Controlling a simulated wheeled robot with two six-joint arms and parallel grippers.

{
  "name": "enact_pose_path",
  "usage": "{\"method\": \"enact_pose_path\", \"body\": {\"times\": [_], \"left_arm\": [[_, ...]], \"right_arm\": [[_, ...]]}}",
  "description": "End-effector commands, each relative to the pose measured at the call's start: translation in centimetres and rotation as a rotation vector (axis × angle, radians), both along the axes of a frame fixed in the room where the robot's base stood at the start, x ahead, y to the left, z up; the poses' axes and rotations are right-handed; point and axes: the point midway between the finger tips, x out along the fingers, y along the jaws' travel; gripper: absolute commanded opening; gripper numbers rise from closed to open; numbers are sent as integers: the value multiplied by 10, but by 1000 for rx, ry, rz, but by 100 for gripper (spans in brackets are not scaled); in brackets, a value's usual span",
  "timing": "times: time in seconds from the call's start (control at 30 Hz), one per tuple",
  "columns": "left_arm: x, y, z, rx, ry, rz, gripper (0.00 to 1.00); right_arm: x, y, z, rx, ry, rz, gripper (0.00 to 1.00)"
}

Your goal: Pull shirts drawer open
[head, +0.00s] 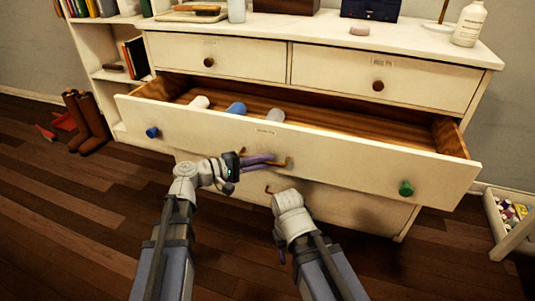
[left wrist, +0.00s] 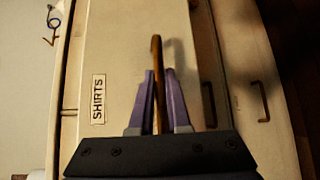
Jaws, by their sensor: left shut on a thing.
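The shirts drawer (head: 345,152) is a wide cream drawer below two small ones, and it stands pulled out, with its wooden inside showing. Its front carries a SHIRTS label, readable in the left wrist view (left wrist: 98,98). My left gripper (head: 270,162) is shut on the drawer's bronze handle (head: 284,163). In the left wrist view the purple fingers (left wrist: 160,85) sit on both sides of the handle bar (left wrist: 156,50). My right arm's end (head: 290,203) is low in front of the dresser, right of the left gripper; its fingers are hidden.
Rolled items, one of them blue (head: 236,108), lie in the drawer's left part. A blue knob (head: 152,132) and a green knob (head: 406,188) stick out of its front. Boots (head: 90,115) stand at left; a low white container (head: 508,215) is at right.

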Motion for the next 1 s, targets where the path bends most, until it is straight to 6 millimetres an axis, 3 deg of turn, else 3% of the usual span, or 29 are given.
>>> {"method": "enact_pose_path", "body": {"times": [0.13,0.47,0.5,0.7,1.0], "left_arm": [[-10,3,0,1,0,0,0],[-10,3,0,1,1,-1,0],[-10,3,0,1,1,-1,19],[-9,3,0,0,1,0,42],[-10,5,1,0,1,0,44]], "right_arm": [[0,0,0,0,0,0,50],[0,0,0,0,0,0,50],[0,0,0,0,0,0,50],[0,0,0,0,0,0,50],[0,0,1,0,0,0,50]]}}
